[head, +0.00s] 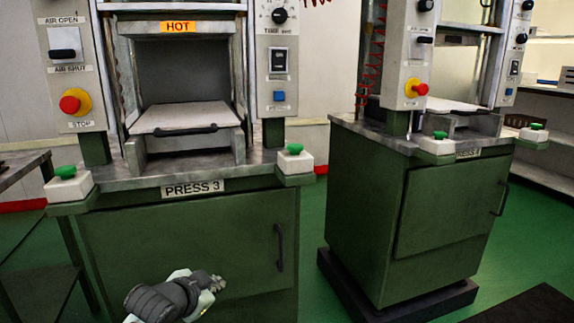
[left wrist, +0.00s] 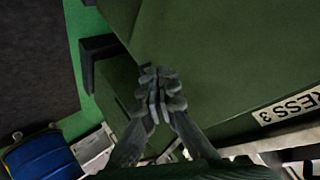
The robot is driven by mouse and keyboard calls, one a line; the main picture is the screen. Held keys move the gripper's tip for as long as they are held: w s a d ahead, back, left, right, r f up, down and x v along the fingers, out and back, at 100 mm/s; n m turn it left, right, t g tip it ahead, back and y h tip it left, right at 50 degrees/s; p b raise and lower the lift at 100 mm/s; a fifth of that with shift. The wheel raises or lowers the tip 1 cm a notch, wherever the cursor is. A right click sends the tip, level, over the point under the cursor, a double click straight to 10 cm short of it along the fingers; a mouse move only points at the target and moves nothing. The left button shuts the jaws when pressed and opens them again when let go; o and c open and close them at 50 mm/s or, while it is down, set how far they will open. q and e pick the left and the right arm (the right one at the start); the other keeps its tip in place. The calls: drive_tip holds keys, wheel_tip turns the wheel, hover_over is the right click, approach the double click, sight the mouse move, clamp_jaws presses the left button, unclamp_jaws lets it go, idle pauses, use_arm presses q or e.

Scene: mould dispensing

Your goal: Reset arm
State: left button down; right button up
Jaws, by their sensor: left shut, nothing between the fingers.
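My left gripper (head: 213,283) is in front of the green cabinet under Press 3 (head: 190,235), low in the head view. In the left wrist view its fingers (left wrist: 155,98) are together, with nothing between them. The green cabinet front fills much of that view behind them, with the press label (left wrist: 288,108) at the right. I cannot tell the exact gap to the cabinet. My right gripper is in neither view.
Press 3 has a HOT sign (head: 178,27), a plate with a dark handle (head: 185,131), and green buttons (head: 294,148) at its front corners. A second press (head: 415,215) stands to the right. A blue drum (left wrist: 43,158) shows in the left wrist view. Green floor (head: 312,225) lies between the presses.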

use_arm(q)
drive_tip(key=s+a+f+n+g+y, duration=0.1)
drive_tip(key=s+a+f+n+g, duration=0.15)
drive_tip(key=s+f, duration=0.7)
drive_tip(key=s+a+f+n+g+y, duration=0.15)
drive_tip(key=s+a+f, duration=0.35)
drive_tip(key=f, duration=0.7)
drive_tip(key=s+a+f+n+g, duration=0.1)
drive_tip(key=s+f+n+g, duration=0.1)
drive_tip(key=s+f, duration=0.3)
drive_tip(key=s+a+f+n+g, duration=0.1)
drive_tip(key=s+f, duration=0.4)
drive_tip(key=s, duration=0.7)
drive_tip(key=shift+s+a+f+n+g+y, duration=0.35)
drive_tip(key=shift+a+n+g+y, duration=0.1)
drive_tip(key=shift+a, duration=0.15)
